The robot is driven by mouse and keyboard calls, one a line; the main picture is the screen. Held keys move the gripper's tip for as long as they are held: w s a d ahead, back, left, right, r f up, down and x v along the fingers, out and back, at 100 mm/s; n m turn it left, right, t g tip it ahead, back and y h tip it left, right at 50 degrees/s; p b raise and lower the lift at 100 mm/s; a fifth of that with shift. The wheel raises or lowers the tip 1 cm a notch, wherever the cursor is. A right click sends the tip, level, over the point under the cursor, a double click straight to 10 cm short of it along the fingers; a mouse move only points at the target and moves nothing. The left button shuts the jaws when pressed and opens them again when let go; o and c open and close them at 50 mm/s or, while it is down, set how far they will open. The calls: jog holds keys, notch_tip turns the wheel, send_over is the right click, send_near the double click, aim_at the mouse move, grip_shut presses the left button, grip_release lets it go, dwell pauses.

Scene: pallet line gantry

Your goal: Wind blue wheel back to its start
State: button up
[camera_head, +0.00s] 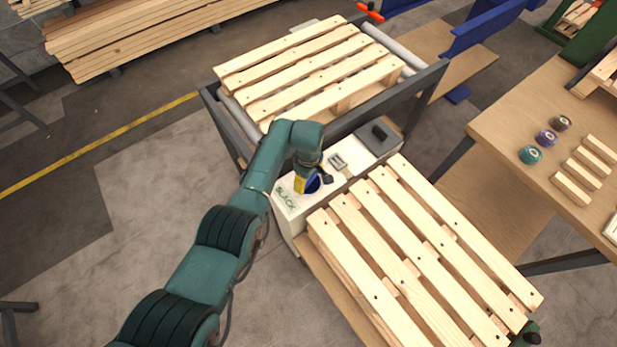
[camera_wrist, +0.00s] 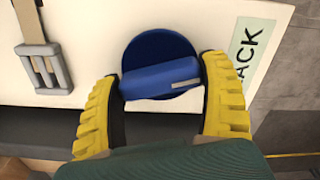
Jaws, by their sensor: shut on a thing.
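The blue wheel (camera_wrist: 160,52) is a round dark-blue disc with a raised lighter-blue grip bar across it, set in the pale panel (camera_wrist: 100,20). The bar lies nearly level in the wrist view, with a short grey mark near its right end. My gripper (camera_wrist: 164,92) has its yellow ridged fingers on either side of the bar, shut on it. In the head view, my gripper (camera_head: 306,184) is at the panel, and only part of the blue wheel (camera_head: 313,184) shows past it. A pale-green label (camera_wrist: 248,58) is right of the wheel; in the head view it reads "SLACK".
A grey buckle on a strap (camera_wrist: 42,68) is left of the wheel. One pallet (camera_head: 310,75) lies on the roller frame behind; another pallet (camera_head: 420,260) lies in front right. A wooden table (camera_head: 510,110) with small rolls and wood blocks stands at right.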

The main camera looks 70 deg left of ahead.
jog(key=n, duration=0.7)
jog(key=shift+r, duration=0.15)
jog(key=n, duration=0.4)
jog(key=shift+n, duration=1.9)
jog(key=o, duration=1)
jog(key=shift+o, duration=0.2)
notch_tip(320, 180, up, 12)
